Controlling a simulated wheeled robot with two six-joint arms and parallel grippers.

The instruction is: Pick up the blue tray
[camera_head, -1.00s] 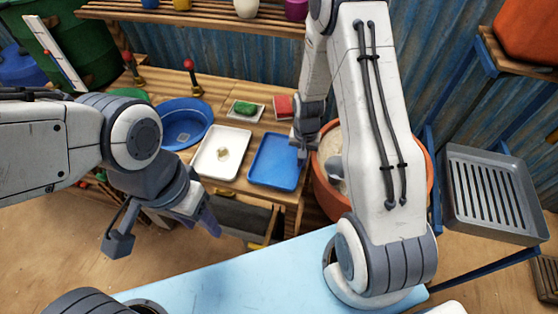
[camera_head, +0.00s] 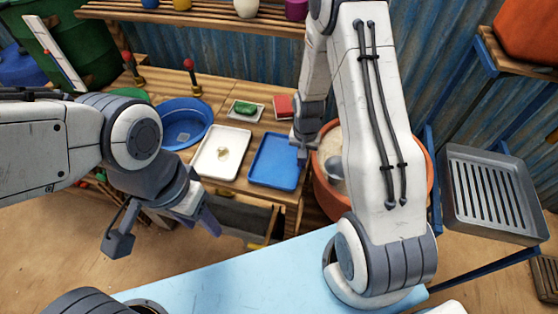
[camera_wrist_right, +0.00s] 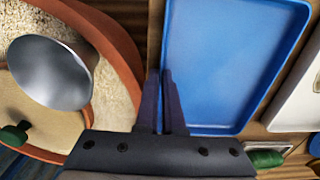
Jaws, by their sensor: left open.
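The blue tray (camera_head: 272,163) is flat, rectangular and empty. It lies on the wooden bench at the front right edge. In the right wrist view the blue tray (camera_wrist_right: 230,65) fills the upper middle. My right gripper (camera_head: 302,155) is at the tray's right side. In the wrist view its two fingers (camera_wrist_right: 161,85) stand close together, one on either side of the tray's rim, and look shut on it. The tray appears to rest at bench level. My left gripper (camera_head: 209,222) is open and empty, in front of the bench and left of the tray.
A white tray (camera_head: 207,165) lies just left of the blue one, with a blue basin (camera_head: 200,113) beyond. A green item (camera_head: 245,108) on a small tray and a red block (camera_head: 284,106) sit behind. An orange tub (camera_head: 322,192) holding a metal scoop (camera_wrist_right: 50,72) stands close on the right.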

